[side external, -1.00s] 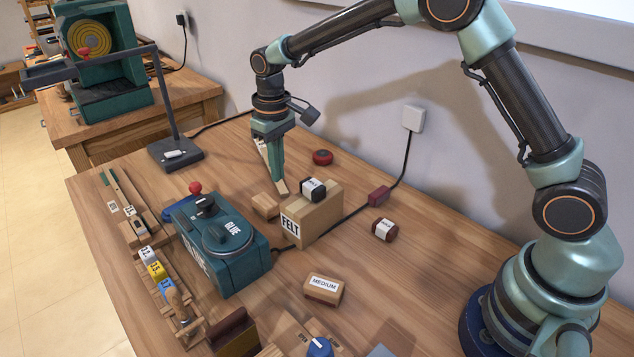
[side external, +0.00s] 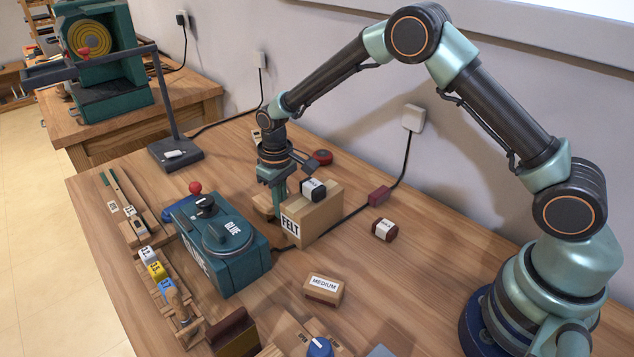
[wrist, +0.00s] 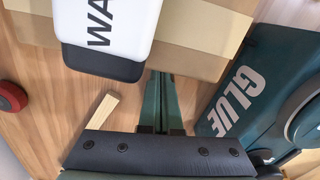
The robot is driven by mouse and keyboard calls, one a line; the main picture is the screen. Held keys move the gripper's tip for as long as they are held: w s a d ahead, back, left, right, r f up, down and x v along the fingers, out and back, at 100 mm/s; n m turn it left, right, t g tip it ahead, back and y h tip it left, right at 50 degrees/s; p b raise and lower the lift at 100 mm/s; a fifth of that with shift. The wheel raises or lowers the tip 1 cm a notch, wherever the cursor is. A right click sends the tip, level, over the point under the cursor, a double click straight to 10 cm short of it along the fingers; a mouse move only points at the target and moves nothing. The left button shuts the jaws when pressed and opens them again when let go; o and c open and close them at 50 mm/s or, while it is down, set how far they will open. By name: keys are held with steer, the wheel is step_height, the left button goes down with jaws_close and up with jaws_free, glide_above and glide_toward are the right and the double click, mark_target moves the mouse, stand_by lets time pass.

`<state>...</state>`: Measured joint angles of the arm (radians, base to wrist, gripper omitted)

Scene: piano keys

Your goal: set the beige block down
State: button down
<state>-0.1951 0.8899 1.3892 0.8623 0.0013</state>
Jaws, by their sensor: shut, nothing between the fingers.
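A pale beige block (wrist: 99,118), long and narrow, lies on the table to the left of my fingers in the wrist view; its lower end is hidden by my gripper's dark edge. I cannot make it out in the side view, where my gripper probably covers it. My gripper (side external: 280,212) points down just left of the FELT box (side external: 312,217). In the wrist view my gripper's fingers (wrist: 160,80) are together with nothing between them.
A black-and-white block (side external: 312,189) rests on the FELT box, close to my gripper. The teal GLUE machine (side external: 226,240) stands to the left. A red disc (side external: 322,157) lies behind. A MEDIUM block (side external: 323,289) lies in front, with bare table around it.

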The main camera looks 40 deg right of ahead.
steer(key=shift+w, duration=0.1)
steer(key=shift+w+a, duration=0.25)
steer(key=shift+w, duration=0.9)
steer(key=shift+w+a, duration=0.2)
steer(key=shift+w, duration=1)
steer(key=shift+w+a, duration=0.25)
steer(key=shift+w, duration=0.9)
steer(key=shift+r, duration=0.1)
step_height(320, 180, up, 10)
step_height(320, 180, up, 10)
steer(key=f+t, duration=0.1)
glide_above(257, 195)
steer(key=s+d, duration=0.3)
steer(key=s, duration=0.1)
steer(key=s+d+r+m+t, duration=0.1)
steer(key=s+d+r+t, duration=0.2)
steer(key=s, duration=0.5)
steer(key=s+d+r+m, duration=0.1)
steer(key=s+d+r, duration=0.2)
steer(key=s+r, duration=0.3)
steer(key=s+d+f+t, duration=0.1)
steer(key=s+f, duration=0.3)
steer(key=s, duration=0.6)
steer(key=shift+d+f+t, duration=0.3)
steer(key=shift+d+f, duration=0.1)
steer(key=shift+d, duration=0.1)
